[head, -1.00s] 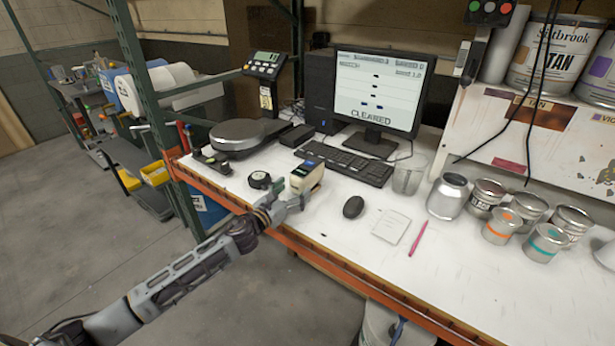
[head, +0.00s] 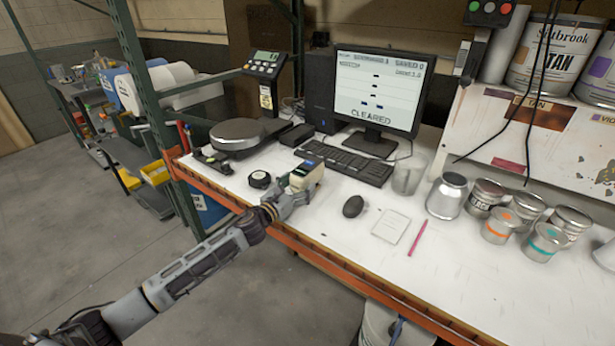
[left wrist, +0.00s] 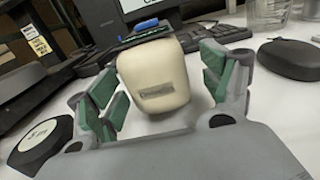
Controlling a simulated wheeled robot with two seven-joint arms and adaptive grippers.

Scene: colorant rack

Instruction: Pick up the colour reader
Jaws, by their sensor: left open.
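The colour reader (head: 307,174) is a small cream block with a dark and green top, on the white bench in front of the keyboard. In the left wrist view the colour reader (left wrist: 155,80) stands between the spread fingers, its cream end with a small label facing the camera. My left gripper (head: 292,194) reaches in from the left at the bench's front edge. In the left wrist view my left gripper (left wrist: 165,95) is open, with green-padded fingers either side of the reader and gaps visible. My right gripper is not in view.
A round black tape measure (head: 260,179) lies just left of the reader. A black mouse (head: 353,207) lies to the right, with a paper pad (head: 391,227) and pink pen (head: 417,239) beyond. The keyboard (head: 345,165) is behind. Several cans stand further right.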

